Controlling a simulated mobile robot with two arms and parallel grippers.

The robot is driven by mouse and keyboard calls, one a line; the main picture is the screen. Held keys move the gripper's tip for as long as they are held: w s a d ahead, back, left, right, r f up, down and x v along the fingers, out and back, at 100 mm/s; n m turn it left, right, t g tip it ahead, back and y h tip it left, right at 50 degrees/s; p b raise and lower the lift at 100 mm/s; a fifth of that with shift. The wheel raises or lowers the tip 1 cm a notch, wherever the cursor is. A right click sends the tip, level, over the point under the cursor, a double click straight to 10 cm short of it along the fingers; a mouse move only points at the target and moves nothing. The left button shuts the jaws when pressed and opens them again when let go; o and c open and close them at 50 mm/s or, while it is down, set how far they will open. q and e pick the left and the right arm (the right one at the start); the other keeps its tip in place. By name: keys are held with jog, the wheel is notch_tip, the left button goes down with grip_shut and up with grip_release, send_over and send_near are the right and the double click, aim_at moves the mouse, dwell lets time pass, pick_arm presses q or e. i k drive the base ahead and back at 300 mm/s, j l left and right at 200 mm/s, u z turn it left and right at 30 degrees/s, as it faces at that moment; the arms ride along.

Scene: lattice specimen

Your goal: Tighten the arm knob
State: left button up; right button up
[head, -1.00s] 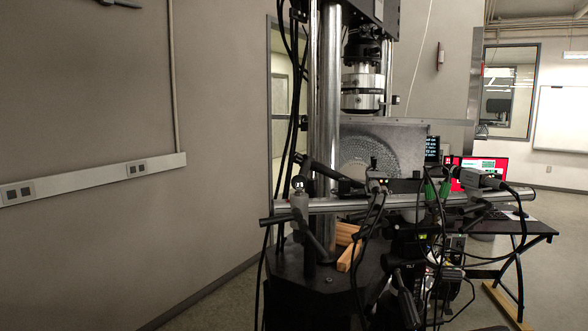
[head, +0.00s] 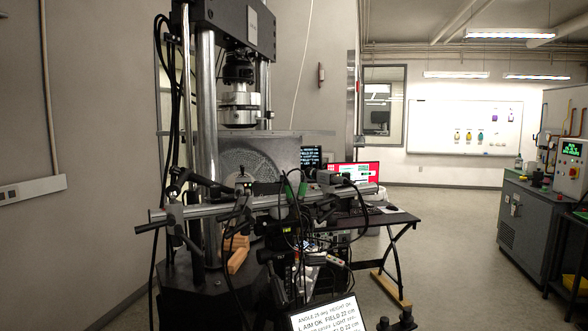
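A horizontal metal rail (head: 215,208) crosses in front of a testing machine in the head view. A clamp (head: 172,214) with a dark handle (head: 150,228) sits near its left end. A black jointed arm (head: 190,180) rises behind the rail on the left. Small cameras (head: 328,178) and cables are mounted along the rail. I cannot tell which of the small dark parts is the arm knob. A round lattice specimen (head: 250,160) stands behind the rail, partly hidden. Neither of my grippers is in view.
The machine's steel column (head: 207,100) stands at the left. A lit screen with text (head: 325,318) and dark knob-like parts (head: 396,321) are at the bottom edge. A desk (head: 395,218) with a red-screened laptop (head: 356,175) is behind. A grey cabinet (head: 525,220) stands right; open floor lies between.

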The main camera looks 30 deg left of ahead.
aim_at(175, 170)
jog(key=z, duration=0.45)
jog(key=j+z, duration=0.15)
jog(key=z, duration=0.8)
jog(key=j+z, duration=0.1)
jog(key=z, duration=0.4)
jog(key=k+z, duration=0.1)
jog(key=z, duration=0.35)
jog(key=k+j, duration=0.6)
jog(key=k+j+z, duration=0.15)
jog(key=k+j, duration=0.45)
jog(key=k, duration=0.15)
jog(key=k+j, duration=0.55)
jog(key=k, duration=0.2)
jog(key=i+z, duration=0.05)
